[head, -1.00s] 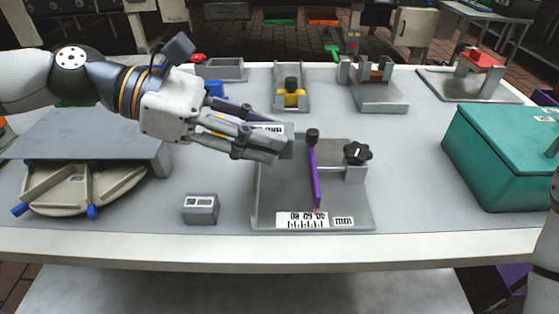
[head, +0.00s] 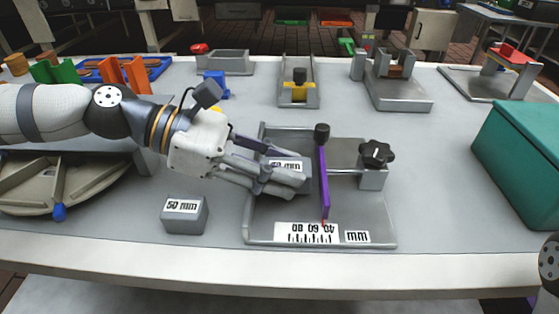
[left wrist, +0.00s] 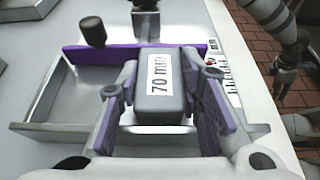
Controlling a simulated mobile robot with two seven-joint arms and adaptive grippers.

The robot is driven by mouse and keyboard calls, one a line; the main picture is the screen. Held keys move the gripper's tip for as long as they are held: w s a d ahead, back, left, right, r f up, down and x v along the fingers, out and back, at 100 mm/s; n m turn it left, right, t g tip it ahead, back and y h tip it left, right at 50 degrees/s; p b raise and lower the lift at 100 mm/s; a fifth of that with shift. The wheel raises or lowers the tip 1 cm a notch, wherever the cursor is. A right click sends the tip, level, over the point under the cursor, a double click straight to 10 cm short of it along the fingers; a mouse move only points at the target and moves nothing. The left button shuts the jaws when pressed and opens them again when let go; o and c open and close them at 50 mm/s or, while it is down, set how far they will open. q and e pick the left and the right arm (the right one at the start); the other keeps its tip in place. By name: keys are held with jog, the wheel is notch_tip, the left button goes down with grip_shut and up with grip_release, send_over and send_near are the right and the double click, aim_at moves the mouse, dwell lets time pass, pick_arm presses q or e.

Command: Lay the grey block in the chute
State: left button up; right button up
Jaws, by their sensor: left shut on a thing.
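My left gripper (head: 296,181) is shut on a grey block (head: 287,165) labelled "70 mm". The block also shows between the purple-padded fingers in the left wrist view (left wrist: 160,88). It is inside the outline of the grey chute (head: 262,228), just left of the upright purple plate (head: 324,185), which also shows in the left wrist view (left wrist: 115,55). I cannot tell whether the block touches the chute floor or the plate. A printed scale (head: 306,233) runs along the chute's front.
A second grey block (head: 184,215), labelled "50 mm", stands left of the chute. A black knob (head: 376,153) is at the chute's right. A teal box (head: 525,150) stands at the right. Other fixtures line the back. The table between chute and teal box is clear.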

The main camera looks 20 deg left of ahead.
aim_at(297, 167)
pick_arm(q)
jog(key=shift+f, duration=0.2)
jog(key=o, duration=1.2)
jog(key=shift+f, duration=0.1)
jog(key=shift+s+f, duration=0.1)
jog(key=r, duration=0.1)
jog(key=a+r, duration=0.1)
jog(key=a+r+p, duration=0.1)
jog(key=shift+s+a, duration=0.1)
jog(key=shift+s, duration=0.2)
jog(key=p+v, duration=0.1)
jog(key=v, duration=0.2)
jog(key=p+v, duration=0.1)
jog(key=v, duration=0.2)
jog(key=p+v, duration=0.1)
jog(key=v, duration=0.2)
jog(key=shift+s+a+f, duration=0.1)
jog(key=shift+a+f, duration=0.15)
jog(key=shift+a, duration=0.05)
pick_arm(e)
jog(key=w+r+t, duration=0.2)
jog(key=w+r, duration=0.2)
jog(key=r, duration=0.1)
jog(key=shift+w, duration=0.4)
